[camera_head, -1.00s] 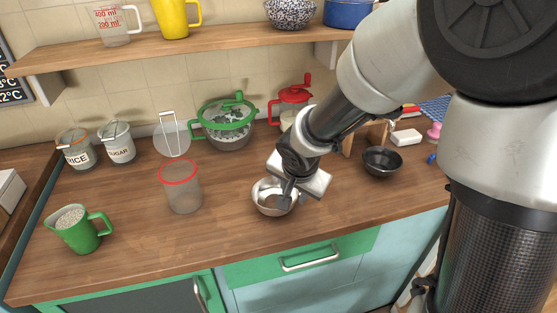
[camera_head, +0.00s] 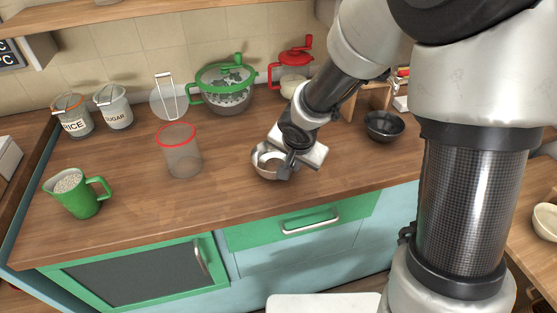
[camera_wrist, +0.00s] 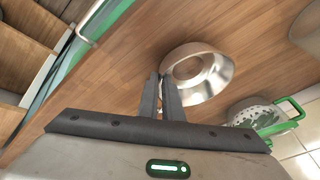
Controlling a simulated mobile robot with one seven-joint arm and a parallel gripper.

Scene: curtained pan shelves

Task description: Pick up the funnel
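The funnel (camera_head: 259,166) is a shiny metal ring-shaped piece with a wide mouth, standing on the wooden counter. In the wrist view the funnel (camera_wrist: 216,76) shows its round opening, with wood visible through it. My gripper (camera_head: 285,172) is down at the funnel's right front side in the head view. In the wrist view my gripper's two dark fingers (camera_wrist: 161,76) are close together, with only a narrow gap, at the funnel's rim. They look shut on its thin wall; the exact contact is partly hidden by the fingers.
A clear container with a red rim (camera_head: 183,157) stands left of the funnel. A green jug (camera_head: 80,197) is further left. A green-handled strainer pot (camera_head: 228,98) and a red grinder (camera_head: 294,64) stand behind. A black bowl (camera_head: 384,126) is right. The front counter is clear.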

